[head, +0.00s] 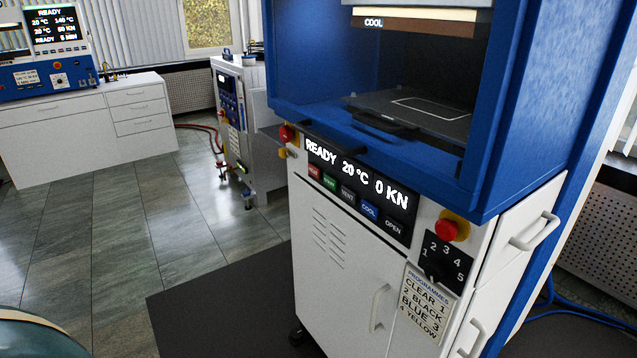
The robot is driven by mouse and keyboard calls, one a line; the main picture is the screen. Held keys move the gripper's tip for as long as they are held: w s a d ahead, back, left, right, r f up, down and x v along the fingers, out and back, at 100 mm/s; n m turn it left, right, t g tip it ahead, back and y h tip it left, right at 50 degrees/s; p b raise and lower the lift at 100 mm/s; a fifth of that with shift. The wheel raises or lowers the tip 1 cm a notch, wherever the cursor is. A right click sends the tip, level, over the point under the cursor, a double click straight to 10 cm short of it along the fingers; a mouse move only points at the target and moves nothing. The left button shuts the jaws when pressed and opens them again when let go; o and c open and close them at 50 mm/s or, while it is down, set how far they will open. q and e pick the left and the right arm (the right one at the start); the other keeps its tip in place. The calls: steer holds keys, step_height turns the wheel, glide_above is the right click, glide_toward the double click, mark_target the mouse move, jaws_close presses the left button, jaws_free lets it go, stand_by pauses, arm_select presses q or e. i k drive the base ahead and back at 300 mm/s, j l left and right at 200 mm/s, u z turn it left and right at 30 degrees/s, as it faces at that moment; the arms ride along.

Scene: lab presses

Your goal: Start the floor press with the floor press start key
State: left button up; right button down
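The floor press (345,240) is a tall blue and white machine, right of centre. Its display (355,178) reads READY, 20 °C and 0 KN. Below the display is a slanting row of small coloured keys: a red key (314,171), a green key (329,182), a grey key (347,194), a blue key (369,210) and a dark key (393,228) marked OPEN. The lettering on the red and green keys is too small to read surely. The chamber front is open, showing a dark plate (420,112) with a white outline. Neither gripper is in view.
A red emergency button (447,230) and a programme dial (440,262) numbered 1 to 5 sit right of the keys. A programmes card (424,305) hangs below. A bench press (45,50) stands on white cabinets at the left. Tiled floor (110,250) is open to the left.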

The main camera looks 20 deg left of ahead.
mark_target(332, 182)
steer(key=j+u, duration=0.2)
steer(key=u, duration=0.3)
steer(key=j+z, duration=0.25)
steer(key=j, duration=0.3)
steer(key=j+z, duration=0.25)
steer(key=j, duration=0.25)
steer(key=k, duration=0.05)
